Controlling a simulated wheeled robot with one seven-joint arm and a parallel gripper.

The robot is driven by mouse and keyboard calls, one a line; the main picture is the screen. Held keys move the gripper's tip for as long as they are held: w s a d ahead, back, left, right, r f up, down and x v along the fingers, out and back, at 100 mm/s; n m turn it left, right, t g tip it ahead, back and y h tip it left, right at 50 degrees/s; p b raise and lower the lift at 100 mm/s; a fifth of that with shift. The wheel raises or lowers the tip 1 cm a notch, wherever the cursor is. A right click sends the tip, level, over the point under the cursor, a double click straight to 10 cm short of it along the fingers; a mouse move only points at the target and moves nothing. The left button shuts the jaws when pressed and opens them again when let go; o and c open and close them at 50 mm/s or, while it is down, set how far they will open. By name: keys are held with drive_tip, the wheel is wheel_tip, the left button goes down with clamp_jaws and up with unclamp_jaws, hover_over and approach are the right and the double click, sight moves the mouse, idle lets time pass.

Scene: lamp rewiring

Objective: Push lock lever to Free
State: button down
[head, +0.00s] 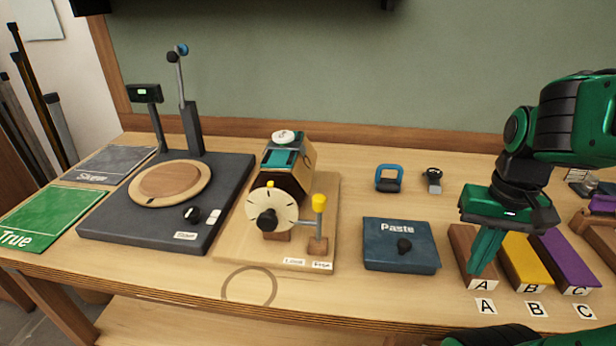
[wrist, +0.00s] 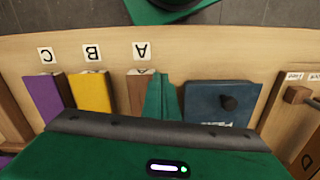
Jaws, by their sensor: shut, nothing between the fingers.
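The lock lever (head: 319,215) has a grey shaft and a yellow knob. It stands about upright on a small wooden block at the front right of a pale wooden board. Two small white labels lie at the board's front edge; the left one (head: 293,262) seems to read Lock, and the right one (head: 322,265) is too small to read surely. In the wrist view, the lever's wooden block (wrist: 297,95) shows at the right edge, the knob out of frame. My gripper (head: 477,268) is shut and empty, pointing down by the brown A block, well right of the lever.
A dark blue Paste box (head: 388,258) with a black knob stands between the gripper and the lever board. A cream dial (head: 272,212) is left of the lever. Yellow (head: 524,262) and purple (head: 562,262) blocks are right of the gripper. The front table strip is mostly clear.

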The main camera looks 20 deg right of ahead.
drive_tip(key=shift+s+r, duration=0.2)
drive_tip(key=shift+s, duration=0.1)
drive_tip(key=w+a+r+n+g, duration=0.1)
drive_tip(key=w+a+r+n, duration=0.4)
drive_tip(key=w, duration=0.4)
drive_tip(key=w+a+r+n, duration=0.3)
drive_tip(key=w+a+r, duration=0.35)
drive_tip(key=w, duration=0.35)
drive_tip(key=w+a+r+n+h, duration=0.1)
drive_tip(key=w+a+r+n, duration=0.1)
drive_tip(key=a, duration=0.8)
drive_tip(key=w+a+r+n, duration=0.3)
drive_tip(key=a+r+n, duration=0.1)
drive_tip(key=a, duration=0.6)
drive_tip(key=shift+w+a+r+n+g+h, duration=0.3)
drive_tip(key=shift+r+g+h, duration=0.1)
drive_tip(key=shift+r, duration=0.1)
drive_tip(key=shift+d+f, duration=0.1)
drive_tip(key=shift+f, duration=0.05)
